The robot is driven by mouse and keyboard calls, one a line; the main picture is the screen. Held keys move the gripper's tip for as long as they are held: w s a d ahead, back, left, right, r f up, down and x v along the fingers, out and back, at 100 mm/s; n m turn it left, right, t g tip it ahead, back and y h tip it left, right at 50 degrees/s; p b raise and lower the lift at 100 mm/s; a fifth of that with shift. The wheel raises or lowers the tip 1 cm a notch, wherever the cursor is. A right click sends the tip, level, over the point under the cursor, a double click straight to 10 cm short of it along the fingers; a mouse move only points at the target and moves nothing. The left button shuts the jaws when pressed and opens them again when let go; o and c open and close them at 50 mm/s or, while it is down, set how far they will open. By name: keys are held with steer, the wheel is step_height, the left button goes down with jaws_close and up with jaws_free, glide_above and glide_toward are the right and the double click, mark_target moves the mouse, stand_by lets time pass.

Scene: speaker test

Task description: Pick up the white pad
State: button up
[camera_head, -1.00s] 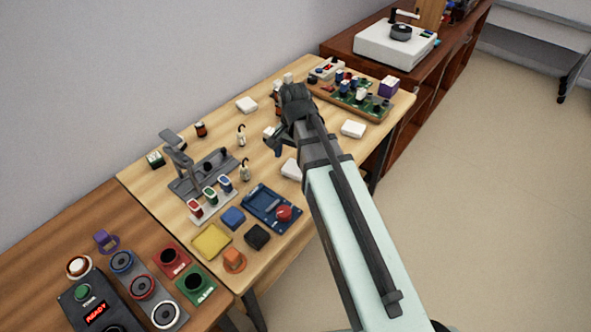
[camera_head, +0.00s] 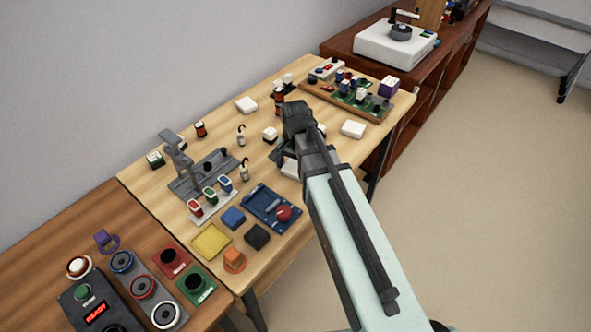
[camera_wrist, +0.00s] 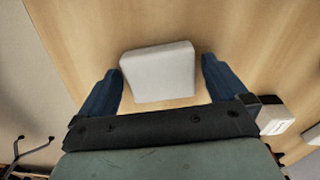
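A white pad (camera_wrist: 158,73) with rounded corners lies on the light wooden table, centred in the wrist view. My gripper (camera_wrist: 161,72) is open, with one dark blue finger to each side of the pad and visible gaps between. Whether the fingertips are down at the pad's height, I cannot tell. In the head view my gripper (camera_head: 281,154) is low over the table, and a white pad (camera_head: 290,168) beside it is partly hidden by my arm. Similar white pads lie at the back (camera_head: 246,104) and to the right (camera_head: 353,129).
A small white-topped block (camera_head: 270,134) stands close to my gripper. A grey stand (camera_head: 188,180) and a blue tray (camera_head: 262,210) are to the left and front. A circuit board (camera_head: 350,100) lies at the far end. The table's front edge is close to the pad.

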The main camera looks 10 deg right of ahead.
mark_target(295, 168)
steer(key=c, duration=0.9)
step_height(295, 168, up, 10)
stand_by(0.6)
